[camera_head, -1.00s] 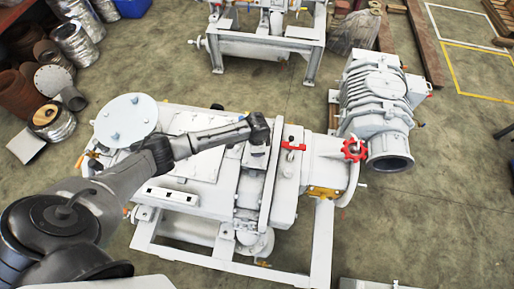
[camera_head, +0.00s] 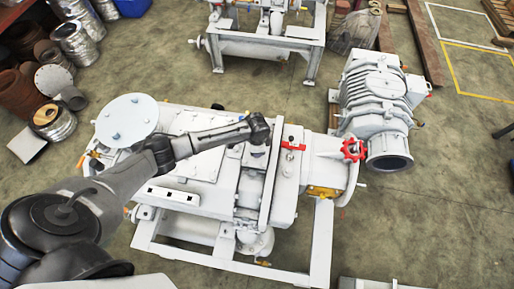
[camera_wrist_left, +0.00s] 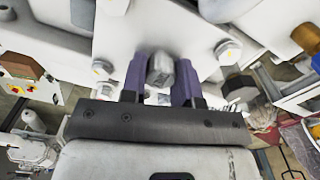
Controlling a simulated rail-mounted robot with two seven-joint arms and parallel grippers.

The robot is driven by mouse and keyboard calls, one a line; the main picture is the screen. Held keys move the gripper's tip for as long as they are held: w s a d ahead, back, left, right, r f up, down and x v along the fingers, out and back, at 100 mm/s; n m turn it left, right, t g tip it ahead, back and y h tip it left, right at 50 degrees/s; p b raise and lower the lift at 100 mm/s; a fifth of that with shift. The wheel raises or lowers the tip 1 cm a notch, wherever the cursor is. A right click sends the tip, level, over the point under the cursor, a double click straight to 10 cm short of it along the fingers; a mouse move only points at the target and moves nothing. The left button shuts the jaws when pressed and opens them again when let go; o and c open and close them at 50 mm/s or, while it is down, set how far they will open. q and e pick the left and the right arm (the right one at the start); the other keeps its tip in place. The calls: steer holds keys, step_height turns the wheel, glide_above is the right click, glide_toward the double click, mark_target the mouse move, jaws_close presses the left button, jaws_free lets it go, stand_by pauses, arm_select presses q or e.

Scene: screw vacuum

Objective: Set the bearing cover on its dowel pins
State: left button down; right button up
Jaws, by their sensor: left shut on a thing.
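In the left wrist view my left gripper (camera_wrist_left: 160,72) has its two purple fingers on either side of a grey knob-like piece (camera_wrist_left: 160,66), shut on it. Beyond the knob is a white plate (camera_wrist_left: 165,30) with several bolt heads around it. I cannot tell for certain whether the plate is the bearing cover or part of the pump. In the head view my left arm's dark wrist is above the white pump (camera_head: 205,147), near its right end flange. The fingers, the held piece and any dowel pins cannot be made out there. My right gripper is not in view.
A red handwheel (camera_head: 352,150) and a red lever (camera_head: 292,147) stick out near the pump's right end. A round white flange (camera_head: 127,119) stands at its left end. A separate grey machine (camera_head: 375,95) stands to the right. Open floor lies at the lower right.

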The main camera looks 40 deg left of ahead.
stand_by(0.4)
arm_select(q)
steer(key=shift+f+b, duration=0.5)
steer(key=shift+f, duration=0.35)
steer(key=c, duration=0.9)
jaws_free()
steer(key=shift+o, duration=0.6)
steer(key=shift+f, duration=0.1)
steer(key=shift+r, duration=0.45)
step_height(320, 180, up, 13)
steer(key=shift+p, duration=0.35)
